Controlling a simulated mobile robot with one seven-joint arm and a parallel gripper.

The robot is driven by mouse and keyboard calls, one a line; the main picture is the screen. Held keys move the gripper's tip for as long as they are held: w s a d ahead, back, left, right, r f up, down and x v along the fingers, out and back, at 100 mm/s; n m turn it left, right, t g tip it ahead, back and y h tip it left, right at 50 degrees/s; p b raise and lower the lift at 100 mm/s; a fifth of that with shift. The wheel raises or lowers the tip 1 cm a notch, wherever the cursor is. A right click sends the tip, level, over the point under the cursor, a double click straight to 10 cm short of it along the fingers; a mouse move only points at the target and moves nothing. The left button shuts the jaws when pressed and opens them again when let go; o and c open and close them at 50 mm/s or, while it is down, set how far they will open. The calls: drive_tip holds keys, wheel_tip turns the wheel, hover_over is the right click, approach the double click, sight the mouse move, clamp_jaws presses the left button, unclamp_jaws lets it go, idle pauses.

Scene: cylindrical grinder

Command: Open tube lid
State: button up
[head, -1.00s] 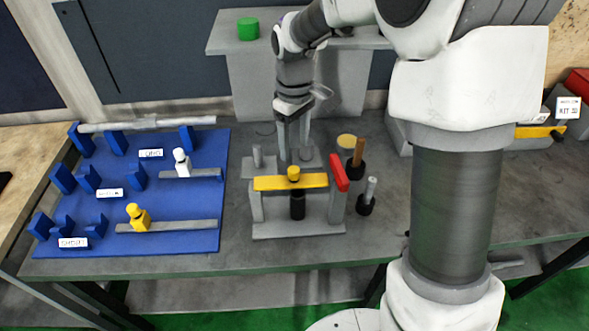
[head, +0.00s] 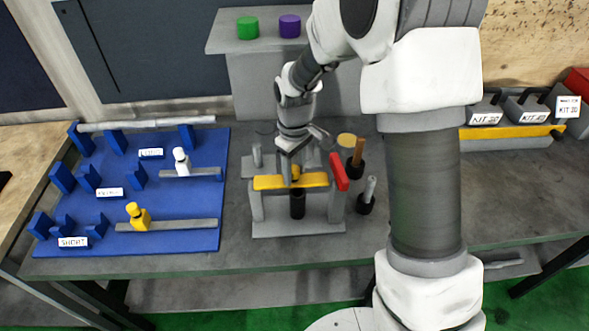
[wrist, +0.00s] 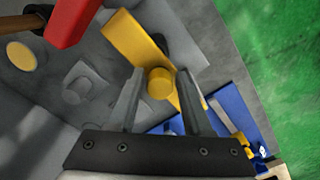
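A yellow bar (head: 265,183) lies across a grey stand (head: 257,205) on the bench, and a short round yellow knob (head: 295,173) is at its middle. A black cylinder (head: 297,205) stands below the bar. I cannot tell for certain which part is the tube lid. My gripper (head: 290,170) points down over the bar, and its fingers partly hide the knob. In the wrist view the fingers (wrist: 161,76) are apart, with the yellow knob (wrist: 160,85) between their tips. The yellow bar (wrist: 135,42) runs diagonally behind it. Whether the fingers touch the knob is unclear.
A red piece (head: 339,171) stands at the bar's right end. Handled tools (head: 357,158) (head: 368,192) stand close on the right. A blue board (head: 180,215) with holders and yellow and white-topped pieces is on the left. Green and purple cylinders (head: 248,28) (head: 290,26) sit on the rear shelf.

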clamp_jaws()
idle(1.1)
